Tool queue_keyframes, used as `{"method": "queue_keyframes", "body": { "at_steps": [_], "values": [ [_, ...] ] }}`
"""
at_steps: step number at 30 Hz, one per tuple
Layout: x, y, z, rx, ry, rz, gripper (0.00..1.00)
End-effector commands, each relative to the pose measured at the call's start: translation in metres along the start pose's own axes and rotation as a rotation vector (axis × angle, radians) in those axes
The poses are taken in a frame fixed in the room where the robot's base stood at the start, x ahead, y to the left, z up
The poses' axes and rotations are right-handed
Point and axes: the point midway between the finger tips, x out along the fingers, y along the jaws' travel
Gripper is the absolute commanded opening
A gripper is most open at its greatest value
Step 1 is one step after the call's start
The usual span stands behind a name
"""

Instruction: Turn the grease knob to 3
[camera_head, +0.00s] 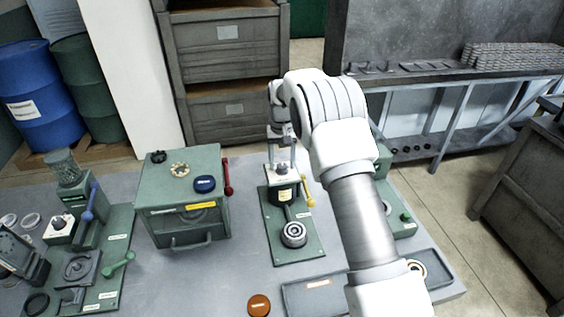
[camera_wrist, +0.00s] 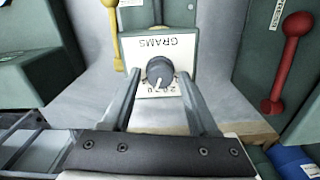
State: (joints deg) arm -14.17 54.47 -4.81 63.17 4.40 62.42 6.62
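The grease knob (camera_wrist: 160,71) is a dark round knob on a white panel (camera_wrist: 130,47) that reads GRAMS upside down in the wrist view. A pale pointer mark shows on the knob's lower side, beside printed digits too small to read surely. In the head view the white panel (camera_head: 283,175) tops a dark green station (camera_head: 268,222). My gripper (camera_wrist: 159,78) is open, with one fingertip on each side of the knob. Small gaps seem to show, but contact cannot be told. In the head view my gripper (camera_head: 281,160) points down above the panel.
A yellow lever (camera_head: 306,190) stands right of the station, and a red lever (camera_head: 227,178) is on the green cabinet (camera_head: 185,222) to its left. A bearing ring (camera_head: 293,233) sits on the station's front. An orange-brown disc (camera_head: 259,305) lies in front.

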Motion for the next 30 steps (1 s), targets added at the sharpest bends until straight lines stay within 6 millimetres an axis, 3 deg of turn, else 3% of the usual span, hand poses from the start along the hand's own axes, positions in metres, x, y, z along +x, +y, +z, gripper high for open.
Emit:
{"method": "queue_keyframes", "body": {
  "at_steps": [10,14,17,30],
  "values": [
    [0.000,0.000,0.000,-0.001,-0.001,0.000,0.70],
    [-0.010,0.000,0.000,-0.001,0.000,0.000,0.70],
    [-0.027,0.000,0.000,-0.001,0.002,0.000,0.70],
    [-0.133,0.000,-0.001,0.000,0.003,-0.001,0.70]
  ]
}}
